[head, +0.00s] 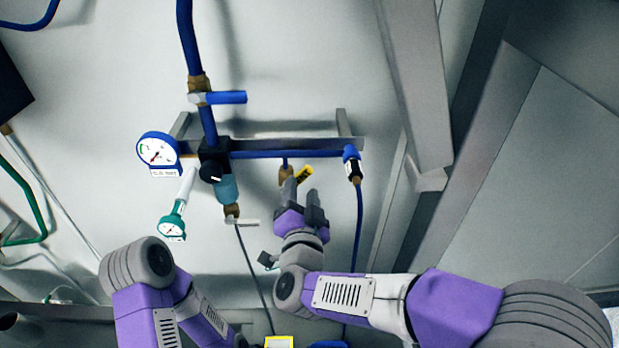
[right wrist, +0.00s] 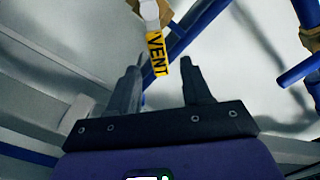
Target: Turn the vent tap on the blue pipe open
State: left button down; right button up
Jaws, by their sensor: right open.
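The vent tap has a brass body (head: 286,173) under a short blue stub from the horizontal blue pipe (head: 262,154). Its yellow handle (head: 305,174) slants up and right from the body in the head view. In the right wrist view the yellow handle (right wrist: 157,54) reads VENT and hangs from a pale round pivot on brass. My right gripper (head: 300,191) is open just below the tap. In the right wrist view its fingers (right wrist: 160,70) stand either side of the handle's free end; contact cannot be told. My left arm shows at lower left, its gripper outside the picture.
A blue-handled valve (head: 222,97) sits on the upper pipe. A blue gauge (head: 157,150), a green gauge (head: 172,226) and a black-knobbed regulator (head: 213,165) are left of the tap. A blue hose (head: 358,215) hangs at right. Grey metal beams (head: 418,90) stand farther right.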

aim_at(303, 178)
jog(key=shift+w+p, duration=0.3)
jog(key=shift+w, duration=1.9)
jog(key=shift+d, duration=0.1)
grip_shut()
